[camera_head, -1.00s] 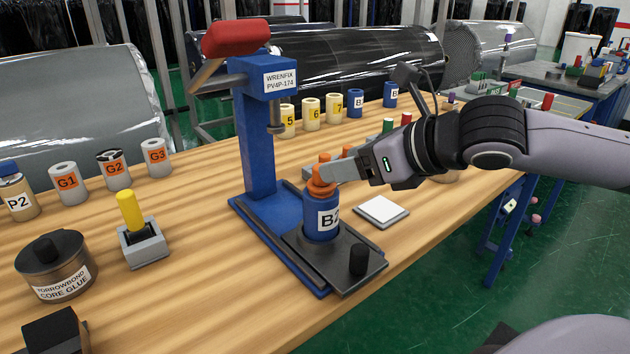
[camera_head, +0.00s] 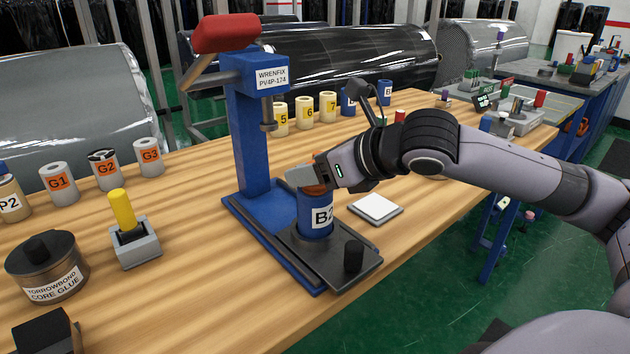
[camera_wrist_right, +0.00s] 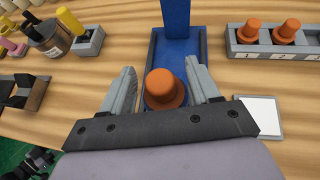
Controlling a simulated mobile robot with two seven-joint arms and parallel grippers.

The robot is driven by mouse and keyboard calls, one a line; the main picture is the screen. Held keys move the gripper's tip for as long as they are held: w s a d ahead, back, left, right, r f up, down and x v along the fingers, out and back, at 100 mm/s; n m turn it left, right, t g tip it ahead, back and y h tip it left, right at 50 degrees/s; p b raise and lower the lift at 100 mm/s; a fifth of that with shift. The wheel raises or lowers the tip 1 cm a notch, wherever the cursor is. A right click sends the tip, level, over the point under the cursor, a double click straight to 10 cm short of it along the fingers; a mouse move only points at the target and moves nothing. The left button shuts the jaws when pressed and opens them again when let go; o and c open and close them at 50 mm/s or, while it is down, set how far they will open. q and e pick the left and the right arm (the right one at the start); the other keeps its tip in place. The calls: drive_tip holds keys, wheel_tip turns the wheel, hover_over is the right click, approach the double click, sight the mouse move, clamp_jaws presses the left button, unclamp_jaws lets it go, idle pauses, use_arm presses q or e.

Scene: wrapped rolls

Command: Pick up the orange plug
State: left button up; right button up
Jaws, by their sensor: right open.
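An orange plug (camera_wrist_right: 163,88) with a rounded top and wider rim sits on the blue roll marked B2 (camera_head: 314,215), which stands upright on the dark plate of the blue press. My right gripper (camera_head: 303,180) is at the top of that roll and hides most of the plug in the head view. In the right wrist view the fingers of my right gripper (camera_wrist_right: 160,68) are apart, one on each side of the plug, with gaps between. Two more orange plugs (camera_wrist_right: 246,31) (camera_wrist_right: 287,31) stand in a numbered grey rack (camera_wrist_right: 275,50). My left gripper is not seen.
The blue press column (camera_head: 254,135) with a red handle (camera_head: 227,33) rises just behind the roll. A white square pad (camera_head: 376,207) lies to the right. A yellow-handled tool in a grey block (camera_head: 136,249) and a glue pot (camera_head: 45,270) stand left. Wood between is clear.

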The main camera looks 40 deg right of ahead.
drive_tip(key=shift+c, duration=0.2)
drive_tip(key=c, duration=1)
